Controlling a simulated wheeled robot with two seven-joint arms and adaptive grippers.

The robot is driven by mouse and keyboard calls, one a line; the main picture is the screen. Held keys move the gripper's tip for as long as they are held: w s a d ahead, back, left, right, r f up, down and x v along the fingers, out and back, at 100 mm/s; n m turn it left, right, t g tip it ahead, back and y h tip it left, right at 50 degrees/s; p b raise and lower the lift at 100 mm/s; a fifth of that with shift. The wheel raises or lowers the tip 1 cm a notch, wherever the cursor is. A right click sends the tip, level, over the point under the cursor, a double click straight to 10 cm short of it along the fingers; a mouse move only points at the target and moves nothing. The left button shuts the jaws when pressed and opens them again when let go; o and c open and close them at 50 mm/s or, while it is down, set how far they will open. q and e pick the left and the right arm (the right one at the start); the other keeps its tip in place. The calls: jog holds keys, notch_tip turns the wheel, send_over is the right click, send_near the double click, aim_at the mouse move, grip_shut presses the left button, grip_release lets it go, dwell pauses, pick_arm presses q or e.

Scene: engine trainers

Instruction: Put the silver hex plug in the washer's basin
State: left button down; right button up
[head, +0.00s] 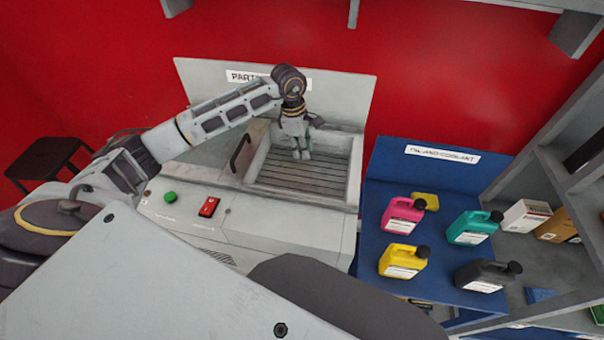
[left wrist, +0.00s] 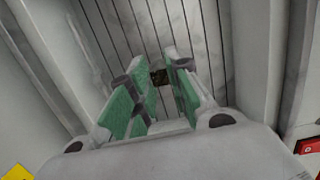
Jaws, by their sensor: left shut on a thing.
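The parts washer (head: 285,225) is a light grey cabinet with an open basin (head: 310,182) and a slatted floor. My left gripper (head: 302,157) reaches down into the basin area from above. In the left wrist view the fingers of my left gripper (left wrist: 158,75) have green inner pads and stand over the basin's slatted floor (left wrist: 205,35). They are shut on the hex plug (left wrist: 159,77), a small dark-looking piece at the fingertips. In the head view the fingers hide the plug. My right gripper is not in view.
A green button (head: 170,197) and a red switch (head: 209,207) are on the washer's front panel. A dark handle (head: 240,152) is left of the basin. Blue shelving at right holds pink (head: 402,215), teal (head: 474,227), yellow (head: 403,261) and black (head: 487,275) jugs.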

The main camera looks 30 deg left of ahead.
pick_arm(q)
jog(key=shift+f, duration=0.5)
notch_tip(320, 180, down, 4)
jog(key=shift+f, duration=2.35)
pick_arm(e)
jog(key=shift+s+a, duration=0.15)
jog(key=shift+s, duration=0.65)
